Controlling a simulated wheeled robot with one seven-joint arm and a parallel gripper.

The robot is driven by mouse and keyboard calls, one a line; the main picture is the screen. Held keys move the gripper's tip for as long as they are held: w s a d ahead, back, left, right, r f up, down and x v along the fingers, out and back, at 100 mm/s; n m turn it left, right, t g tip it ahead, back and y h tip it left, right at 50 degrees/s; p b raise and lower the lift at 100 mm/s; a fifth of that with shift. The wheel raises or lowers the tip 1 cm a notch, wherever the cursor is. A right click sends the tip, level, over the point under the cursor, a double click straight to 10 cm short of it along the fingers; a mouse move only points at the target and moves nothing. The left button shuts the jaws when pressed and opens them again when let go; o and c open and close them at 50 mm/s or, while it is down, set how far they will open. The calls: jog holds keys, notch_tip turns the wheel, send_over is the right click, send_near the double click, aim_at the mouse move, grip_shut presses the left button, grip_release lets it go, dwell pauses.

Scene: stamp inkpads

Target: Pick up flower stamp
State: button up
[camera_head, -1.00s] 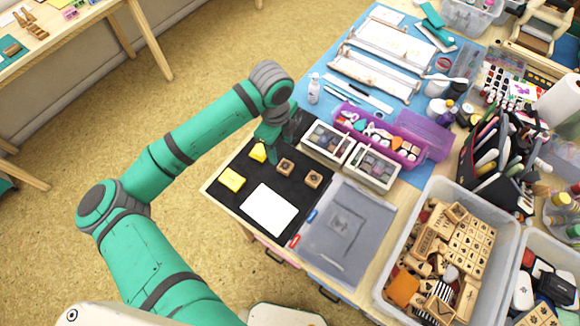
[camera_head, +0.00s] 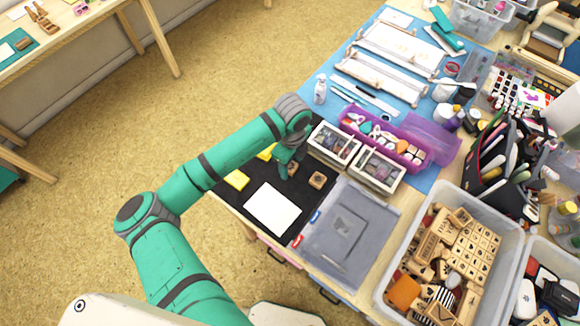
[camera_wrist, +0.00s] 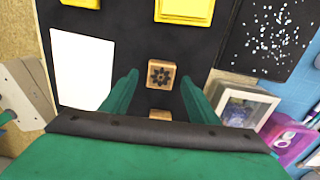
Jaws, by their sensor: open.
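The flower stamp (camera_wrist: 161,74) is a small wooden block with a dark flower on top. It lies on the black mat (camera_wrist: 130,40), between the two green fingers of my gripper (camera_wrist: 160,82) in the wrist view, with a gap on each side. In the head view, my gripper (camera_head: 285,164) is low over the mat and partly hides the flower stamp (camera_head: 293,169). My gripper is open and empty. A second wooden stamp (camera_head: 317,180) lies close by on the mat; in the wrist view only its edge (camera_wrist: 160,114) shows above my gripper body.
A white card (camera_head: 272,208) and a yellow inkpad (camera_head: 237,179) lie on the mat, with another yellow pad (camera_head: 267,152) behind my arm. Inkpad boxes (camera_head: 376,168) and a grey lidded box (camera_head: 345,228) border it. A bin (camera_head: 375,296) of stamps stands to the right.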

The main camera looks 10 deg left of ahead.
jog(key=shift+f, duration=0.65)
jog(key=c, duration=1.1)
jog(key=shift+r, duration=0.1)
jog(key=shift+r, duration=0.55)
notch_tip(320, 180, up, 2)
jog(key=shift+s+r, duration=0.1)
jog(key=shift+r, duration=0.1)
jog(key=s+r, duration=0.3)
jog(key=s, duration=0.1)
jog(key=s+r, duration=0.3)
jog(key=s, duration=0.2)
jog(key=s+a+r, duration=0.1)
jog(key=s+r, duration=0.2)
jog(key=s, duration=0.1)
jog(key=shift+s+r, duration=0.2)
jog(key=shift+s, duration=0.2)
